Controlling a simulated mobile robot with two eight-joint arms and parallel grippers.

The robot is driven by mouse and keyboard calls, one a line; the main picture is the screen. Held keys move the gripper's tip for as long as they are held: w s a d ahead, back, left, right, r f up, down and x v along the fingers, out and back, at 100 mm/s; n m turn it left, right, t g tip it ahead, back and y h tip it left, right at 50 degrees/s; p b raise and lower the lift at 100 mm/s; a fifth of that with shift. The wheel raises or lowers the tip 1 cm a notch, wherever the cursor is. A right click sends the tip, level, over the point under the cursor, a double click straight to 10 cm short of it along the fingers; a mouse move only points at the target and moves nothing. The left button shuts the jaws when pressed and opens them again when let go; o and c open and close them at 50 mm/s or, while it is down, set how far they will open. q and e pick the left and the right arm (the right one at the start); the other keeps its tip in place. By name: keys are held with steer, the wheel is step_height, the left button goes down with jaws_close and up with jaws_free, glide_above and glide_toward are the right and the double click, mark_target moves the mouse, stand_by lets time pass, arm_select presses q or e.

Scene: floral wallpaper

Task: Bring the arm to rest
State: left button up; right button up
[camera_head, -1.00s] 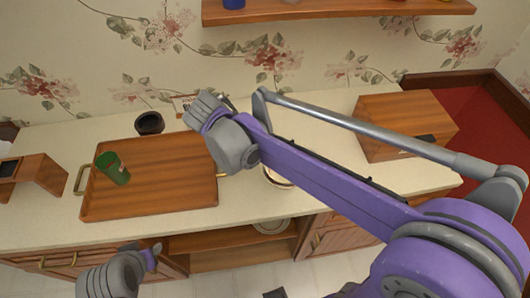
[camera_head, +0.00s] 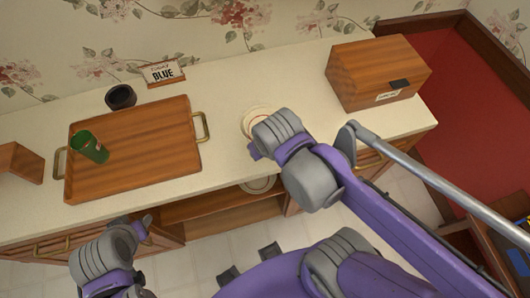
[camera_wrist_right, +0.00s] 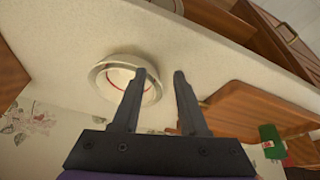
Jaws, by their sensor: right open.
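My right arm reaches over the counter from the right in the head view. Its wrist hides its fingers there, in front of a white plate (camera_head: 258,112). In the right wrist view my right gripper (camera_wrist_right: 160,72) is open, with its two dark fingers apart and nothing between them. The plate, with a red ring, shows behind the left finger (camera_wrist_right: 113,76). My left gripper (camera_head: 143,224) is low at the left, in front of the counter's front edge; its fingers do not show clearly.
A wooden box (camera_head: 370,70) stands at the right. The counter (camera_head: 225,85) between tray and box is mostly clear.

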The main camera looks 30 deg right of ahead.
steer(key=shift+s+d+f+m+t+y, duration=0.15)
steer(key=shift+s+f+t, duration=0.15)
steer(key=shift+s+f, duration=0.25)
steer(key=shift+s+d+f+m+t+y, duration=0.15)
steer(key=shift+s+f+t, duration=0.15)
steer(key=shift+f, duration=0.35)
steer(key=shift+a, duration=0.15)
stand_by(0.3)
